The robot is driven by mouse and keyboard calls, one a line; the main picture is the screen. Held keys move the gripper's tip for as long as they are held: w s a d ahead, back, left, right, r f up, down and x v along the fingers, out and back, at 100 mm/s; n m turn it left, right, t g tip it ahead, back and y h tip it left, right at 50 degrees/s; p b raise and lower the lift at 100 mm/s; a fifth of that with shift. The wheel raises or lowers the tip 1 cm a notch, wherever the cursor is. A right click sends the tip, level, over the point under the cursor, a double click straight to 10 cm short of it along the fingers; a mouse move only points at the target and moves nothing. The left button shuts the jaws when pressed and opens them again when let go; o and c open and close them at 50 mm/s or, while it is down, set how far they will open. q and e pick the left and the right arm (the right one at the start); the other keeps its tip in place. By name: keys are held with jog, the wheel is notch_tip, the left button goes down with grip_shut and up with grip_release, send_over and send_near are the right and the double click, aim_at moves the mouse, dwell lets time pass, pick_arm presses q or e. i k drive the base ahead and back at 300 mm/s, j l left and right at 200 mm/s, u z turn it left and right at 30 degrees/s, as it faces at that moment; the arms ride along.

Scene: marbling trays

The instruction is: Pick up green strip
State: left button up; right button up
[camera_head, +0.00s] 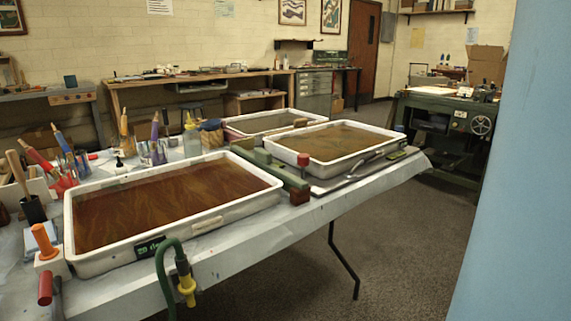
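A long green strip (268,166) lies on the table between the near tray (180,230) and the tray behind it to the right (335,170). It runs from the back left toward the table's right edge. A reddish-brown block (299,196) is at its near end, and a red-topped object (303,160) stands beside it. A smaller flat green piece (397,155) lies by the right corner of the right tray. Neither of my grippers is in view.
A green hose with a yellow nozzle (186,285) hangs at the near tray's front edge. Jars of brushes (65,175) and tools crowd the table's left side. A third tray (262,122) stands behind. A large pale blue surface (515,180) fills the right edge. Floor right of the table is clear.

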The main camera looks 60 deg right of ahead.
aim_at(262, 159)
jog(key=z, duration=1.7)
jog(key=i+l+u, duration=0.2)
jog(key=l+u, duration=0.2)
jog(key=j, duration=0.1)
